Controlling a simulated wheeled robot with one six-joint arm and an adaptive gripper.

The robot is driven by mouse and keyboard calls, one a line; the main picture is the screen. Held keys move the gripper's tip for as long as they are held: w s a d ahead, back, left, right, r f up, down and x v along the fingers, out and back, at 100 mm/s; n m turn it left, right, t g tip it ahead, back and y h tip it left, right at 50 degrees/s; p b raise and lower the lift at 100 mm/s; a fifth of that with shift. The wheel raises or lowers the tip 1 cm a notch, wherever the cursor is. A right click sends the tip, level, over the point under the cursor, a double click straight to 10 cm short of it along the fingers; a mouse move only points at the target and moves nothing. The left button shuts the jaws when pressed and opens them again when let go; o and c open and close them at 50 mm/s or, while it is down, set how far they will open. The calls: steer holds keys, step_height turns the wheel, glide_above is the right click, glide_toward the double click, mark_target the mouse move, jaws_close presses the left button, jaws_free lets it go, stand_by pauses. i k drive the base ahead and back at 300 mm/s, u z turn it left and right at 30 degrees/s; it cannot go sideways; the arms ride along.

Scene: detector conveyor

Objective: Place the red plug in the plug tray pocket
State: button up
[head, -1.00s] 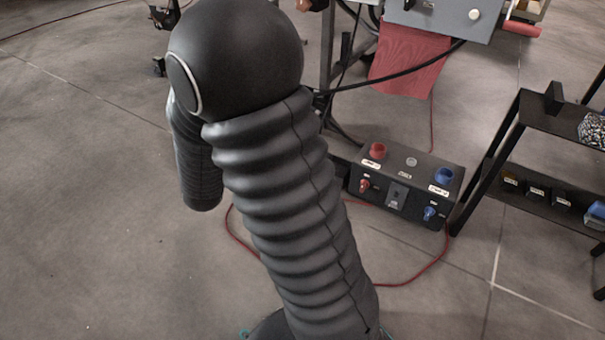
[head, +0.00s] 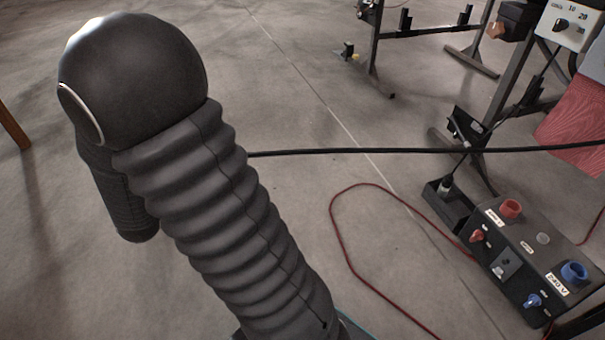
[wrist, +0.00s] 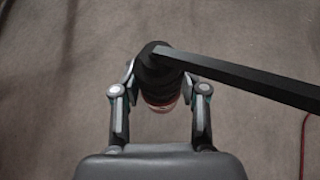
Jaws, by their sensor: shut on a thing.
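My gripper (wrist: 160,100) is shut on the red plug (wrist: 160,102) in the wrist view. The plug shows a dark round body with a reddish band at its lower end. A thick black cable (wrist: 240,78) runs from it to the right. The gripper and plug are hidden behind my arm in the head view, where the black cable (head: 400,151) stretches rightward. A small open black tray (head: 432,192), seemingly the plug tray, lies on the floor at the right, beside the socket box. The plug is well apart from this tray.
The black socket box (head: 530,252) has a red socket (head: 510,208) and a blue socket (head: 573,272). A thin red cable (head: 350,270) loops over the floor. Metal stand legs (head: 490,160) are behind the tray.

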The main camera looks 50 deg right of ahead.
mark_target(459, 210)
steer(key=u, duration=0.65)
steer(key=k, duration=1.55)
steer(key=z, duration=1.65)
steer(key=i, duration=0.5)
steer(key=z, duration=0.1)
